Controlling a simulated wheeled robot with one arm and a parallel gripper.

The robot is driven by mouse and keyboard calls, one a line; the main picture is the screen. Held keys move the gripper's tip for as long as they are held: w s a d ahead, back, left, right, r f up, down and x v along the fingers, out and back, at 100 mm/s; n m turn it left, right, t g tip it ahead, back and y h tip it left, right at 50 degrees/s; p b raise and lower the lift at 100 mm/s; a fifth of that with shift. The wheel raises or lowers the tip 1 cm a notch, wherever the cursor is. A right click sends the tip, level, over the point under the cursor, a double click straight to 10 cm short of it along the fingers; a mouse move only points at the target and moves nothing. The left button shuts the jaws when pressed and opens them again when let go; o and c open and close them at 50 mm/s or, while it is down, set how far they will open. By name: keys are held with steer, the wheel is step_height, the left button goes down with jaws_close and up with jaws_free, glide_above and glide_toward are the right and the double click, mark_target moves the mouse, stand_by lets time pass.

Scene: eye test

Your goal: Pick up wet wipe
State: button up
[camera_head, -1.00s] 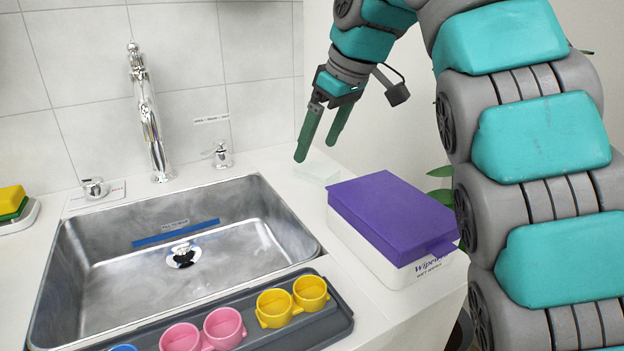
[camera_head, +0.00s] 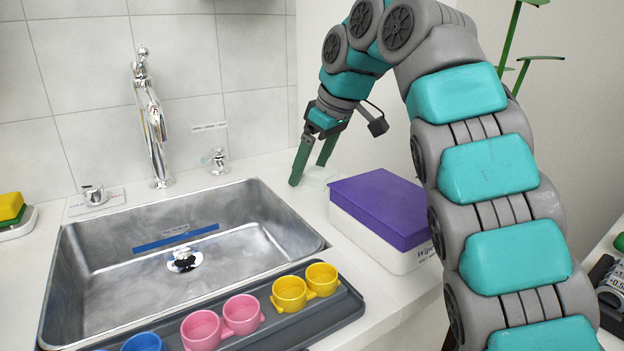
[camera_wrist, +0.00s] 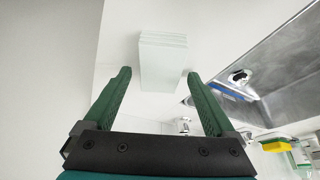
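A pale, whitish-green stack of thin flat sheets, which looks like the wet wipes (camera_head: 321,177), lies on the counter behind the purple-lidded box. The stack (camera_wrist: 163,62) shows clearly in the wrist view, just past and between my fingertips. My gripper (camera_head: 309,174) has two dark green fingers, spread apart and pointing down at the stack. In the wrist view my gripper (camera_wrist: 159,74) is open with nothing between its fingers. In the head view the fingers partly cover the stack, and I cannot tell whether they touch the counter.
A white wipes box with a shut purple lid (camera_head: 384,203) stands right in front of the stack. A steel sink (camera_head: 110,290) is to the left, with a tall faucet (camera_head: 152,120). A grey tray (camera_head: 345,302) with colored cups lies in front.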

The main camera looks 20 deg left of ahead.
jaws_close()
stand_by(0.5)
steer(key=shift+r, duration=0.15)
